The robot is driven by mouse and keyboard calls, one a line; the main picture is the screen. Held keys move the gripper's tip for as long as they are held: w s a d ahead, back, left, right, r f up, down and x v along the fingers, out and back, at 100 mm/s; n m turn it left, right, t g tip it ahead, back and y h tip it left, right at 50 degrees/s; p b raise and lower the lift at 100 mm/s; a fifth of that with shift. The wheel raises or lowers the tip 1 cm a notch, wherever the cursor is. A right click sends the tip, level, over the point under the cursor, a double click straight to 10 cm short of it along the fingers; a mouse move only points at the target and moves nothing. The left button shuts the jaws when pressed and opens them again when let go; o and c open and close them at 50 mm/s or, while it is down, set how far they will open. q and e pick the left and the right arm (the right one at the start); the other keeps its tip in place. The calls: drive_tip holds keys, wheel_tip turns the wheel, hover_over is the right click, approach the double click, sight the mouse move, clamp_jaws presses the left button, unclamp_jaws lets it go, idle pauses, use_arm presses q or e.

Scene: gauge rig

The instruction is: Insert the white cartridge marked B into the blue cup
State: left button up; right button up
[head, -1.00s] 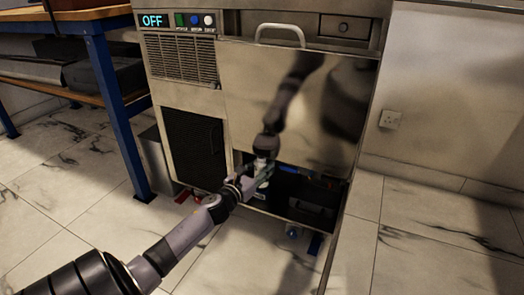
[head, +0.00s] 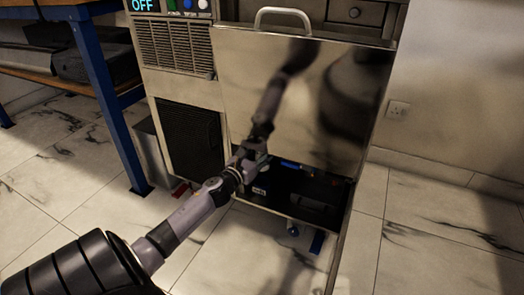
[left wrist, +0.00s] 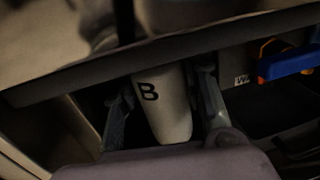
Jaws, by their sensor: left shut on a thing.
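My left gripper (head: 254,160) is at the left part of the low opening under the steel front panel of the cabinet. In the left wrist view my left gripper (left wrist: 165,112) is shut on the white cartridge (left wrist: 170,110), with one finger on each side. A black letter B faces the wrist camera. The cartridge's far end is hidden behind a dark edge crossing that view. I cannot make out the cartridge clearly in the head view. No blue cup can be clearly recognised in either view. My right gripper is not in view.
The steel panel (head: 300,100) hangs above the dark opening (head: 315,198). A blue-legged bench (head: 106,100) stands left.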

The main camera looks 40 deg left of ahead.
use_arm(q)
wheel_tip(320, 180, down, 6)
drive_tip(key=b, duration=0.5)
drive_tip(key=shift+r, duration=0.15)
drive_tip(key=shift+f+b, duration=2.6)
idle(1.1)
drive_tip(key=o, duration=1.4)
drive_tip(key=shift+o, duration=0.2)
drive_tip(key=shift+s, duration=0.15)
